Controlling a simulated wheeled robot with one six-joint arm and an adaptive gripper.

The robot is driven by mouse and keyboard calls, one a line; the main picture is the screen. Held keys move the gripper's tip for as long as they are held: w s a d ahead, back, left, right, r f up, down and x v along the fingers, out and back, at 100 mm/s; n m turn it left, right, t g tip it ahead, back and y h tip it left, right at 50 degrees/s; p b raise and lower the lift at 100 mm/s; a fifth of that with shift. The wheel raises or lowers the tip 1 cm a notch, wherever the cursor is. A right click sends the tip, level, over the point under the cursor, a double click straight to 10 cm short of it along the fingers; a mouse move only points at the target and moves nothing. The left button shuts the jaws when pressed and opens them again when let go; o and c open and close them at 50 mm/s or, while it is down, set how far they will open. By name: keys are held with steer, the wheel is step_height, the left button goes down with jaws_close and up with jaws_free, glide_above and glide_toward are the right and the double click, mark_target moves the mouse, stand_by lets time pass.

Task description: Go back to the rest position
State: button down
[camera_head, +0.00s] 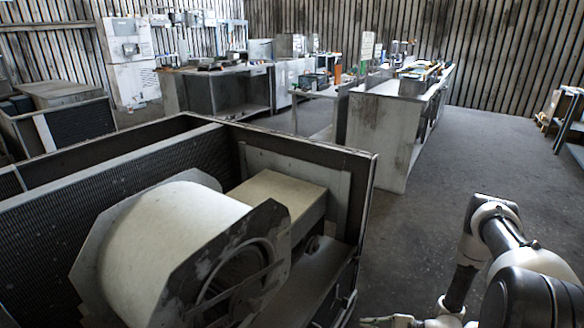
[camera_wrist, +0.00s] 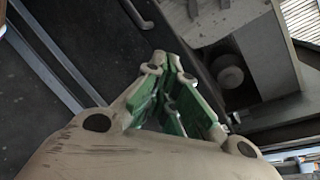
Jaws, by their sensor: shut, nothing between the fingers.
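The blower housing (camera_head: 170,235) is a pale drum with dark octagonal end plates, set inside a large open dark metal cabinet (camera_head: 362,200) at the left and centre of the head view. My gripper (camera_head: 385,321) is at the bottom edge of the head view, right of the cabinet and only partly in the picture. In the wrist view my gripper (camera_wrist: 168,75) shows its green-padded fingers drawn together, with nothing seen between them. Behind the fingers, a dark surface and a pale boxy part with a round knob (camera_wrist: 230,77) are visible.
A long workbench (camera_head: 375,130) with tools on top stands behind the cabinet. Another bench (camera_head: 215,92) stands farther back at the left, and a dark crate (camera_head: 80,122) is at the far left. Open grey floor (camera_head: 450,165) lies to the right of the cabinet.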

steer(key=s+d+r+n+g+h, duration=0.3)
steer(key=d+r, duration=0.1)
steer(key=r, duration=0.9)
steer(key=s+d+r+n+g+h, duration=0.2)
steer(key=d+r+n+g+h, duration=0.25)
steer(key=r, duration=0.85)
steer(key=s+d+r+n+g+h, duration=0.25)
steer(key=d+r, duration=0.25)
steer(key=r, duration=0.8)
steer(key=s+r+n+t+h, duration=0.2)
steer(key=s+r+t, duration=0.1)
steer(key=r, duration=0.7)
steer(key=s+a+r+n+t+h, duration=0.1)
steer(key=s+r+n+t+h, duration=0.1)
steer(key=r+t, duration=0.4)
step_height(320, 180, up, 6)
steer(key=s+n, duration=0.1)
steer(key=s, duration=0.1)
steer(key=shift+s+a+f+h, duration=0.25)
steer(key=shift+s+a+h, duration=0.05)
